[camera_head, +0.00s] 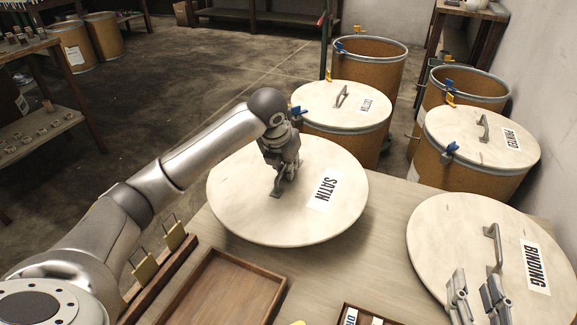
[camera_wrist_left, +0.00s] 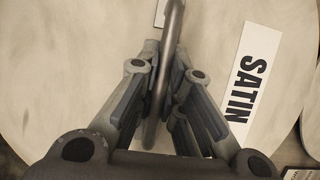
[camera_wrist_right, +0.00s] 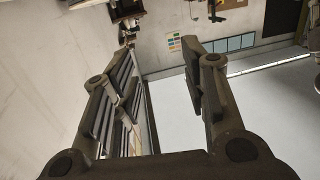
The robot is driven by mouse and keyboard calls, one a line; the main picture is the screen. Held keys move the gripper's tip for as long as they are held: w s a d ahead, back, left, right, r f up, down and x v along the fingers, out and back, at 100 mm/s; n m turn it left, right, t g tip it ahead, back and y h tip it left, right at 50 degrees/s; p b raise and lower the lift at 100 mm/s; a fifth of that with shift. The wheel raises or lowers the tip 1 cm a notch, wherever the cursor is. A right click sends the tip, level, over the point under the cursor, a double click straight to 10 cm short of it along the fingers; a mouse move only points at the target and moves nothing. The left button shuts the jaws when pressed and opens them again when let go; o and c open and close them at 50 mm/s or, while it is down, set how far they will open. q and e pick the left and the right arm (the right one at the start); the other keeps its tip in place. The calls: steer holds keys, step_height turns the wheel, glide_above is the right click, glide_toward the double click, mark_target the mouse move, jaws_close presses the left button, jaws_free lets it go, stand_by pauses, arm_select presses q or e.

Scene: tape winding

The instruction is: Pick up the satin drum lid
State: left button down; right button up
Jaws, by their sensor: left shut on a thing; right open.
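The satin drum lid (camera_head: 240,215) is a large pale round disc with a white SATIN label (camera_head: 322,190) and a metal bar handle. It is at the back edge of the table; I cannot tell whether it touches the top. My left gripper (camera_head: 283,182) is above it, shut on its handle. In the left wrist view the handle (camera_wrist_left: 173,45) runs between the fingers of the left gripper (camera_wrist_left: 163,80), with the SATIN label (camera_wrist_left: 246,85) to the right. My right gripper (camera_head: 478,300) is open and empty, near the binding lid; it also shows in the right wrist view (camera_wrist_right: 155,75).
The binding lid (camera_head: 440,240) with its handle (camera_head: 492,245) is at the right. A wooden tray (camera_head: 225,290) and a rack with brass-coloured pieces (camera_head: 146,268) are at the front. Lidded drums (camera_head: 345,145) (camera_head: 475,165) and open drums (camera_head: 368,65) (camera_head: 465,85) stand behind the table.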

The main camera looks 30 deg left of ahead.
arm_select(q)
steer(key=s+d+r, duration=0.1)
steer(key=s, duration=0.1)
steer(key=s+d+r+p, duration=0.1)
steer(key=s+r, duration=0.1)
steer(key=s, duration=0.1)
steer(key=s+d+r, duration=0.1)
steer(key=s, duration=0.1)
steer(key=shift+s+r+p, duration=0.3)
steer(key=shift+s+p, duration=0.05)
arm_select(e)
steer(key=s+f+g, duration=0.1)
steer(key=f, duration=0.1)
steer(key=s+d+f+g+h, duration=0.1)
steer(key=f+g, duration=0.1)
steer(key=f, duration=0.1)
steer(key=s+d+f+g, duration=0.1)
steer(key=f+g, duration=0.1)
steer(key=f, duration=0.1)
steer(key=shift+s+d+h, duration=0.1)
steer(key=shift+s+h, duration=0.2)
steer(key=shift+h, duration=0.1)
arm_select(q)
steer(key=shift+s+d+r, duration=0.25)
steer(key=shift+s+d, duration=0.1)
steer(key=shift+s, duration=0.35)
arm_select(e)
steer(key=shift+s+d+f+g, duration=0.2)
steer(key=shift+s+f+g, duration=0.3)
steer(key=shift+f+g, duration=0.1)
